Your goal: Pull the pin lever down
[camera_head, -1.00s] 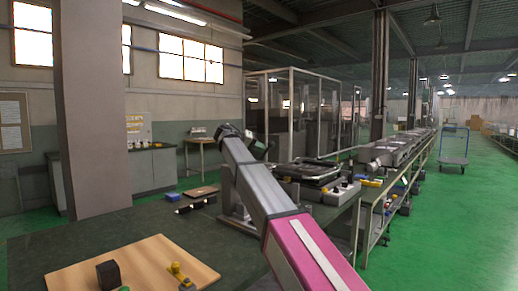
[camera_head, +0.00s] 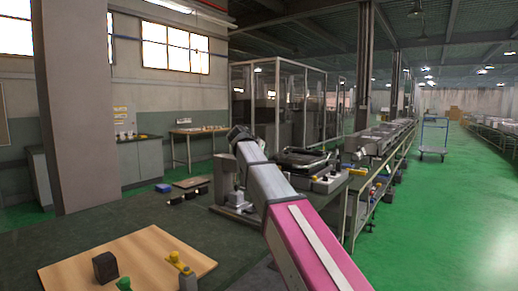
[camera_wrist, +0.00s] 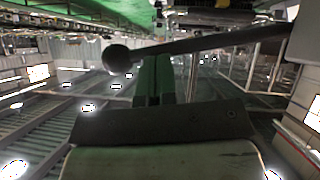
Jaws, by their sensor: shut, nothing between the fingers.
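The lever shows in the wrist view as a dark rod (camera_wrist: 210,42) with a round ball knob (camera_wrist: 117,58) at its left end. The rod runs toward the upper right. My gripper (camera_wrist: 153,62) is shut and empty, its green-tinted fingers together just below the rod, near the knob. I cannot tell whether they touch it. In the head view, my grey and pink arm reaches forward over the bench, and its dark end hides the gripper and lever. A grey metal fixture (camera_head: 224,176) on a flat base stands beside the arm, partly covered by it.
A wooden board (camera_head: 95,270) with a black block (camera_head: 105,266) and yellow and green pieces lies on the dark bench at front left. Other equipment (camera_head: 305,160) stands right behind my arm. A thick pillar (camera_head: 75,110) rises at left. Green floor (camera_head: 450,220) is open at right.

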